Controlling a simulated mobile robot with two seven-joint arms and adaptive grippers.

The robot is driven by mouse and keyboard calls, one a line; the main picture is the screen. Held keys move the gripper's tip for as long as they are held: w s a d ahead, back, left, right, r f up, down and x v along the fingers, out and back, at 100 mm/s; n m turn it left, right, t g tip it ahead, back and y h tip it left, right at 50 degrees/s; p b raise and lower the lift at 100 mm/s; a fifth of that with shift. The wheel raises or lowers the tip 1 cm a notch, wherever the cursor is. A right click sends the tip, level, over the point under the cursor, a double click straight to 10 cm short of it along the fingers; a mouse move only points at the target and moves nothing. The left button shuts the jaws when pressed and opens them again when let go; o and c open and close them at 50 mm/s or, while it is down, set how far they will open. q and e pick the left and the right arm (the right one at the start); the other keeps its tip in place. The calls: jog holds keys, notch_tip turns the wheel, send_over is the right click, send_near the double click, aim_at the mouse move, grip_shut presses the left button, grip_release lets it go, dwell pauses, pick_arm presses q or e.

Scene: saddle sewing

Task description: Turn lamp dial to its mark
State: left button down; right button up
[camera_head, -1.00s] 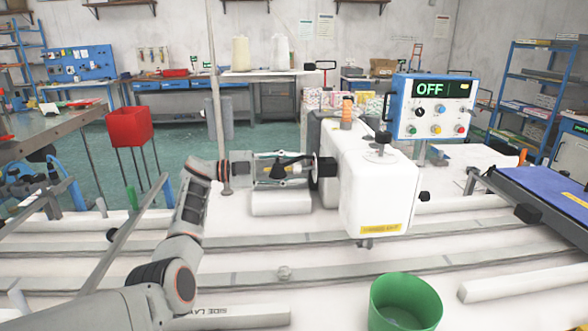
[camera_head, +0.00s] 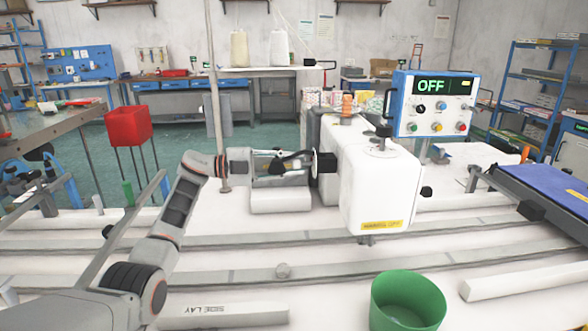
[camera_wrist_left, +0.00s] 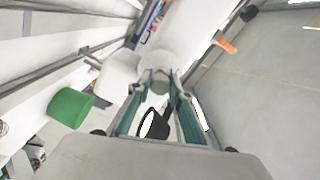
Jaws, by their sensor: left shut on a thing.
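The lamp dial (camera_head: 327,165) is a black knob on the left end of the white sewing machine (camera_head: 385,190). My left gripper (camera_head: 308,163) reaches in level from the left, with its fingertips at the dial and shut on it. The fingers hide part of the dial, and I cannot make out its mark. In the left wrist view, the teal-edged fingers (camera_wrist_left: 162,80) close in at a pale round part (camera_wrist_left: 157,66) beside the white machine body. The control panel (camera_head: 432,104) above the machine reads OFF. My right gripper is not in view.
A green bin (camera_head: 407,300) stands in front of the machine. Grey rails (camera_head: 250,273) cross the white table. A thin upright pole (camera_head: 216,110) stands just behind my left wrist. A blue-topped bench (camera_head: 545,190) is at the right.

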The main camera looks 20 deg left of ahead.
pick_arm(q)
jog(key=shift+a+f+m+b, duration=0.15)
jog(key=shift+f+m+b, duration=0.15)
jog(key=shift+m+b, duration=0.5)
jog(key=shift+m, duration=0.4)
jog(key=shift+r, duration=0.3)
jog(key=c, duration=1.8)
grip_release()
jog(key=n+p, duration=0.1)
jog(key=r+n+p, duration=0.1)
jog(key=p, duration=0.1)
jog(key=shift+d+n, duration=0.2)
jog(key=shift+n, duration=0.2)
jog(key=shift+f+n+p, duration=0.2)
jog(key=shift+n+p, duration=0.2)
jog(key=shift+n, duration=0.2)
jog(key=shift+f+n, duration=0.15)
jog(key=shift+n, duration=0.35)
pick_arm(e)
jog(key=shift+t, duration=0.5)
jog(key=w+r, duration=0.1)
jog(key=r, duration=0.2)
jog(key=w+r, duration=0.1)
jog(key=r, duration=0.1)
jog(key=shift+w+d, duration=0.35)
pick_arm(q)
jog(key=shift+f, duration=0.1)
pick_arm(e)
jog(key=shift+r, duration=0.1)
